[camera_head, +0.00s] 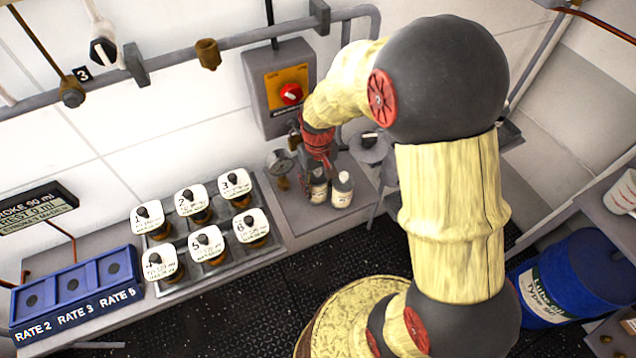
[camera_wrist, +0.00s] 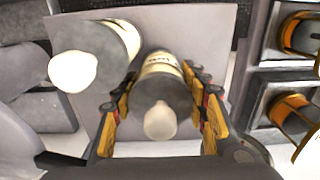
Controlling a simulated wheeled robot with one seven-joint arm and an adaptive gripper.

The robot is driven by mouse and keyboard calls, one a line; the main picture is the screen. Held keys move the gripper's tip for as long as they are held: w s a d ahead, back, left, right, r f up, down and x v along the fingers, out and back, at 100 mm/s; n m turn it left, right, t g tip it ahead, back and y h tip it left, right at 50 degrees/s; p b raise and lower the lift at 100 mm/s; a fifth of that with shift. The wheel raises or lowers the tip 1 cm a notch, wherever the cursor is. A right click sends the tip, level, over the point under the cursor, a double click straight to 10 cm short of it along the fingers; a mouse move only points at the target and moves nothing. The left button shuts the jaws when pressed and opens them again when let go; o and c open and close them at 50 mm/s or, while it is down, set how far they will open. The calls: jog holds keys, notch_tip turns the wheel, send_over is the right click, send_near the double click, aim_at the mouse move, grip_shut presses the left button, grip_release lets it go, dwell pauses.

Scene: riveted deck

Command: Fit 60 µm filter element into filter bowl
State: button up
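Two pale-labelled cylinders with whitish rounded tops stand side by side on the grey bench in the head view, a left one (camera_head: 319,190) and a right one (camera_head: 342,190). Their labels cannot be read, so I cannot tell which is the 60 µm element. My gripper (camera_head: 318,168) is over the left one. In the wrist view my gripper (camera_wrist: 160,98) has one yellow-and-black finger on each side of a cylinder (camera_wrist: 160,82). Whether the fingers press on it is unclear. The other cylinder (camera_wrist: 95,52) is left of the fingers there. I cannot make out the filter bowl with certainty.
A rack of several numbered, white-topped jars (camera_head: 205,235) stands left of the cylinders. A blue tray marked with rates (camera_head: 75,290) is farther left. A switch box (camera_head: 280,85) with a red knob hangs on the wall behind. A blue drum (camera_head: 570,275) stands right.

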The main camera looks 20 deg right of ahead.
jog(key=o, duration=0.5)
jog(key=shift+c, duration=0.2)
